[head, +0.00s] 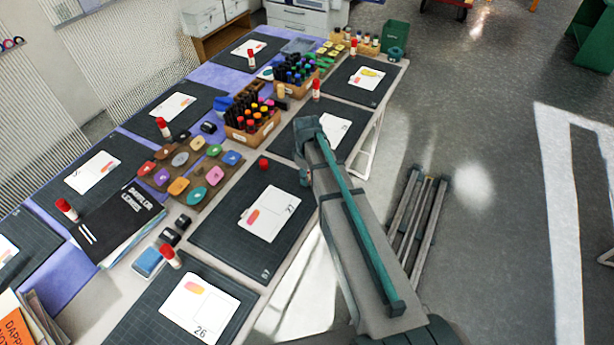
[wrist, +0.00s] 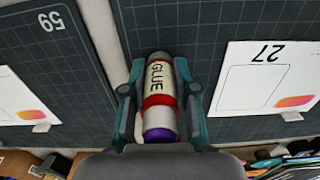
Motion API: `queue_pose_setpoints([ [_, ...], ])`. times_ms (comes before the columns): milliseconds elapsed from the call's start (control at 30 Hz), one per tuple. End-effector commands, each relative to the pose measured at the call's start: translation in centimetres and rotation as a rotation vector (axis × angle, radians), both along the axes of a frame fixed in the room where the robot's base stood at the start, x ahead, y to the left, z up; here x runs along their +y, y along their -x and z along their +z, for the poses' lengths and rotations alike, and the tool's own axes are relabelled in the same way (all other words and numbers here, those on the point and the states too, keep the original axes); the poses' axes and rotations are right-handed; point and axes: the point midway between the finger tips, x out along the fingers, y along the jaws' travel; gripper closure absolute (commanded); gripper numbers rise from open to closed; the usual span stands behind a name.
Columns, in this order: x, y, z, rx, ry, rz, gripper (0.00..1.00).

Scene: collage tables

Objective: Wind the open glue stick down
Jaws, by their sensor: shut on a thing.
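The open glue stick (wrist: 158,83) is a silver-white tube lettered GLUE, with a red collar and a purple end showing past it in the wrist view. My gripper (wrist: 160,98) is shut on it, one teal finger on each side. The purple end points toward the wrist camera's lower edge. In the head view my arm hides most of the gripper and the stick.
White card 27 (head: 269,214) lies on its mat. A palette of coloured pads (head: 190,165) and a wooden box of bottles (head: 252,128) stand to the left and behind. Other red-capped glue sticks (head: 171,256) stand around the tables. Open floor lies at right.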

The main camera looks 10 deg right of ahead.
Motion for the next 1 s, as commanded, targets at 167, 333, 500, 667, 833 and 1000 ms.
queue_pose_setpoints([
  [167,-0.05,0.01,-0.11,0.002,0.001,0.147,0.99],
  [333,-0.07,0.00,-0.10,0.002,0.001,0.231,0.99],
  [500,-0.08,-0.04,-0.07,0.002,0.001,0.397,0.99],
  [667,-0.09,-0.07,-0.07,0.002,0.001,0.492,0.99],
  [833,-0.10,-0.10,-0.07,0.001,0.001,0.607,0.99],
  [1000,-0.10,-0.14,-0.10,0.001,0.001,0.765,0.99],
])
